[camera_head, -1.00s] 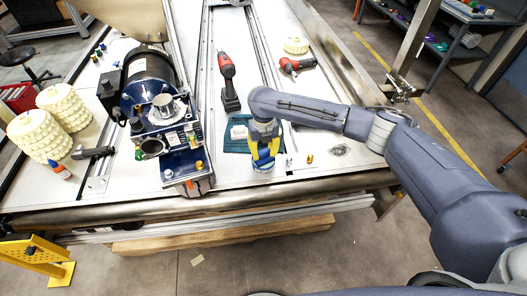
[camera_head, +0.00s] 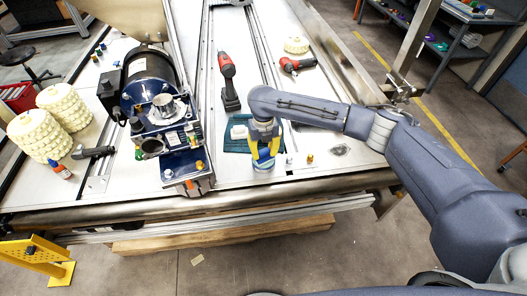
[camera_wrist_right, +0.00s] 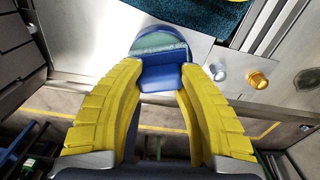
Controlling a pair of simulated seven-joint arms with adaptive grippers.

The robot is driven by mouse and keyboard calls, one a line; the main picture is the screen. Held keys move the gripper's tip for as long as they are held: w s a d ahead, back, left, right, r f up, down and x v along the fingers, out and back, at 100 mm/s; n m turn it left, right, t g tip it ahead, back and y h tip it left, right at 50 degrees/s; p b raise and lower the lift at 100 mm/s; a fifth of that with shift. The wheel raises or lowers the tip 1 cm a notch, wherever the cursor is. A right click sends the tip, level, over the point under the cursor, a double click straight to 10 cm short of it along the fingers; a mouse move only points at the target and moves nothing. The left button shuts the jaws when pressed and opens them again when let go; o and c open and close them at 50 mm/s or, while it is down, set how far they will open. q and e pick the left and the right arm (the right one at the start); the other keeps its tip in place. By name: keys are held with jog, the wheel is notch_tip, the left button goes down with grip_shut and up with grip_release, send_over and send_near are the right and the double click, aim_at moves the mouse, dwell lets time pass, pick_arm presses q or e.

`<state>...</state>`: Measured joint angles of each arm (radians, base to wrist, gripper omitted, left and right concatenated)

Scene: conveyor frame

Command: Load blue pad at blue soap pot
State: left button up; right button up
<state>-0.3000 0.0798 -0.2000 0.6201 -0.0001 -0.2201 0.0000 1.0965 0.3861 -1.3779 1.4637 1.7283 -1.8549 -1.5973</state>
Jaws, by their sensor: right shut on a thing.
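My right gripper (camera_head: 265,153) points down near the front edge of the table, with its yellow fingers shut on the blue pad (camera_wrist_right: 162,79). In the right wrist view the gripper (camera_wrist_right: 161,85) has the blue pad between its fingertips. The round blue soap pot (camera_wrist_right: 157,43) has a pale green top and lies just beyond the pad, partly covered by it. I cannot tell whether the pad touches the green surface. In the head view the pot (camera_head: 263,166) is under the fingers and mostly hidden. My left gripper is not in view.
A dark teal mat (camera_head: 233,147) with a white block (camera_head: 238,132) lies behind the pot. A small silver part (camera_wrist_right: 217,72) and a brass part (camera_wrist_right: 258,80) stand to the right. A blue-black machine (camera_head: 150,80) is on the left. A red power tool (camera_head: 228,80) lies behind.

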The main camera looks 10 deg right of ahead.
aim_at(264, 150)
jog(key=shift+r, duration=3.35)
